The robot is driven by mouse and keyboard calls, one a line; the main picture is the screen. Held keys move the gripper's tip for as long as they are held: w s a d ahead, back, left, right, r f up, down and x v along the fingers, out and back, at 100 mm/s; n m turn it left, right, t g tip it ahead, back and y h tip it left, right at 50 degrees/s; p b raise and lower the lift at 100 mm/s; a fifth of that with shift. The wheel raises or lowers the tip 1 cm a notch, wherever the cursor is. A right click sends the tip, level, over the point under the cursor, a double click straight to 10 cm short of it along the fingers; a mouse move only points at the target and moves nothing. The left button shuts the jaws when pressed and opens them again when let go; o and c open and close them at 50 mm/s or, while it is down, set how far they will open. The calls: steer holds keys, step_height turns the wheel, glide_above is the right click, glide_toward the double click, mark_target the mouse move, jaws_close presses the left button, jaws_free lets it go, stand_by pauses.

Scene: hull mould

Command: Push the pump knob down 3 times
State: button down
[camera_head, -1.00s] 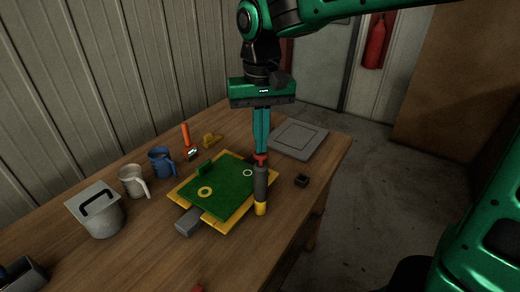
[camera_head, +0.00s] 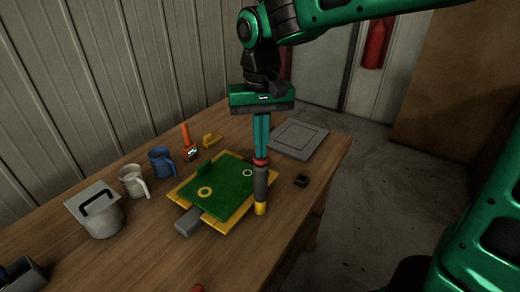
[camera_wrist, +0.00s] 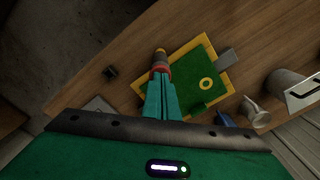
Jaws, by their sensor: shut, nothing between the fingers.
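The pump (camera_head: 260,186) stands at the right edge of the green board, with a dark grey body and a yellow lower end. Its red knob (camera_head: 260,162) is at the top, just under my fingertips, and shows only as a thin band. My gripper (camera_head: 261,156) is shut, pointing down, with its teal fingertips on or very near the knob; contact cannot be told for sure. In the wrist view, the fingers (camera_wrist: 158,78) point at the pump (camera_wrist: 160,57) and partly hide the knob.
The green board (camera_head: 225,190) lies on a yellow frame on the wooden table. A white mug (camera_head: 132,182), blue mug (camera_head: 160,162) and grey lidded pot (camera_head: 102,220) stand left. A grey plate (camera_head: 298,140) lies behind; a small black block (camera_head: 301,181) is right.

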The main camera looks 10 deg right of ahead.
steer(key=shift+f, duration=0.15)
steer(key=shift+r, duration=1.45)
steer(key=shift+f, duration=1.4)
steer(key=shift+r, duration=0.1)
steer(key=shift+r, duration=1.3)
